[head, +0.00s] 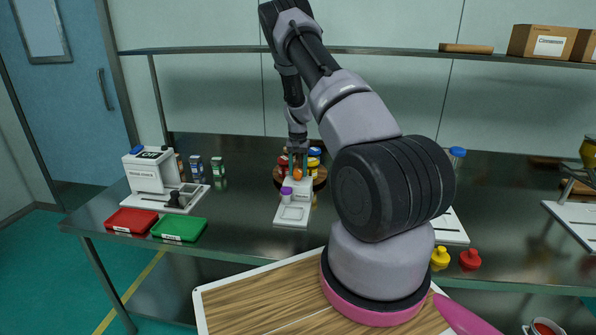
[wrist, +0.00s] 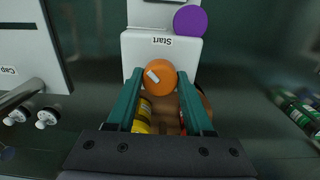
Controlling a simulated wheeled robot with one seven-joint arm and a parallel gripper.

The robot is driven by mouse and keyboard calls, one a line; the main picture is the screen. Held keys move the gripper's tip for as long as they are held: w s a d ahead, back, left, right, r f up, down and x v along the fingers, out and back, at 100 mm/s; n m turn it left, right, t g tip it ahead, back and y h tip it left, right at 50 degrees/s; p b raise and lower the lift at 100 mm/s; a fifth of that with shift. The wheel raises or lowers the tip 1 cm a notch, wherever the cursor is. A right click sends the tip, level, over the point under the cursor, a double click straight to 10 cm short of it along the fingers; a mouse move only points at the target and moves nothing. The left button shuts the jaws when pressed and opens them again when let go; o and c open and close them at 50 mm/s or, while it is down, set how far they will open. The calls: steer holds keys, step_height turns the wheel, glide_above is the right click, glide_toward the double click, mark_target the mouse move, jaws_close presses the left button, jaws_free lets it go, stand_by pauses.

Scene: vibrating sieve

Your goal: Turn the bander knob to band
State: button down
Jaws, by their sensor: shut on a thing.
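The bander is a small white machine (head: 293,214) on the dark table, with a purple button (head: 287,191) at its front. Its knob is a round orange cap (wrist: 159,76) with a white mark that looks tilted in the wrist view. My gripper (wrist: 159,73) has one green finger on each side of the knob and is shut on it. In the head view the orange knob (head: 297,174) shows just under my gripper (head: 297,165). The purple button (wrist: 190,20) and the label "Start" show beside the knob in the wrist view. No "band" marking is readable.
Jars with red, yellow and blue lids (head: 314,160) stand close behind the bander on a round wooden turntable. A white machine reading "OFF" (head: 150,172), a red tray (head: 132,221) and a green tray (head: 179,229) are at the left. The table between them is clear.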

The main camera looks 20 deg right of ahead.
mark_target(298, 170)
steer(key=n, duration=0.3)
steer(key=shift+n, duration=0.4)
steer(key=n, duration=0.3)
steer(key=shift+n, duration=0.3)
steer(key=n, duration=0.6)
steer(key=shift+n, duration=0.3)
steer(key=shift+c, duration=1.4)
jaws_free()
step_height(298, 170, up, 11)
